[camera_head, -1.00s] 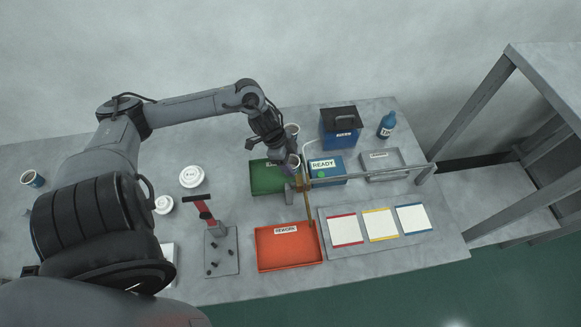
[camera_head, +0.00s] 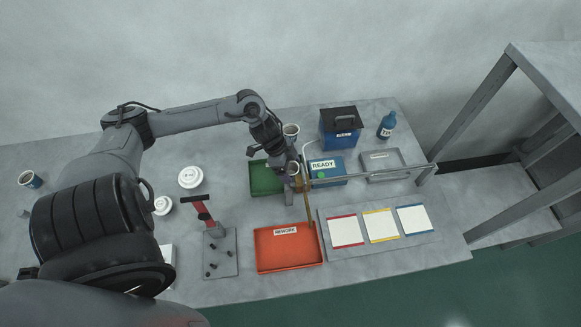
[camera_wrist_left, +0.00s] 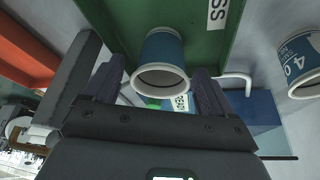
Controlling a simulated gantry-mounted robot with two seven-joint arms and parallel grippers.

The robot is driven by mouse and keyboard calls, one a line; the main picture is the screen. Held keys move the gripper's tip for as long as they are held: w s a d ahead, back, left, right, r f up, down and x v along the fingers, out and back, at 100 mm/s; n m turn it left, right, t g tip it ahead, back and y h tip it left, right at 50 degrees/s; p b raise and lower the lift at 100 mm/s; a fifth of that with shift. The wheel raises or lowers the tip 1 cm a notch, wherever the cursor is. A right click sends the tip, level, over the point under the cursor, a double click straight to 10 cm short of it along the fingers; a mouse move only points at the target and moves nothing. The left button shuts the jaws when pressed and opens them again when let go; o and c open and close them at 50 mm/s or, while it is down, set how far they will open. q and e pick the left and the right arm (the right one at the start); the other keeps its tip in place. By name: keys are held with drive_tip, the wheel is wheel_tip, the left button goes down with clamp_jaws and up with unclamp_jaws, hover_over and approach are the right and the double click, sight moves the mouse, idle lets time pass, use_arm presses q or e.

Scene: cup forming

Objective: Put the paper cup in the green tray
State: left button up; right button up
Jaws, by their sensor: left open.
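The green tray (camera_head: 263,178) lies in the middle of the table, its right part hidden by my left gripper (camera_head: 291,180). The paper cup (camera_head: 294,168), blue with a white rim, shows at the tray's right side beside the gripper. In the left wrist view the cup (camera_wrist_left: 161,62) is seen rim-first against the green tray floor (camera_wrist_left: 197,45), between my two spread fingers. The fingers are open, with gaps beside the cup. I cannot tell whether the cup's base rests on the tray floor. My right gripper is not in view.
A second cup (camera_head: 291,130) stands just behind the gripper, and another (camera_head: 30,179) at the far left. The blue READY box (camera_head: 327,175) and a metal rail (camera_head: 385,176) are close on the right. The orange REWORK tray (camera_head: 288,250) lies in front.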

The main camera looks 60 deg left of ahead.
use_arm(q)
drive_tip(key=p+v, duration=0.4)
drive_tip(key=v, duration=0.8)
drive_tip(key=shift+r, duration=0.2)
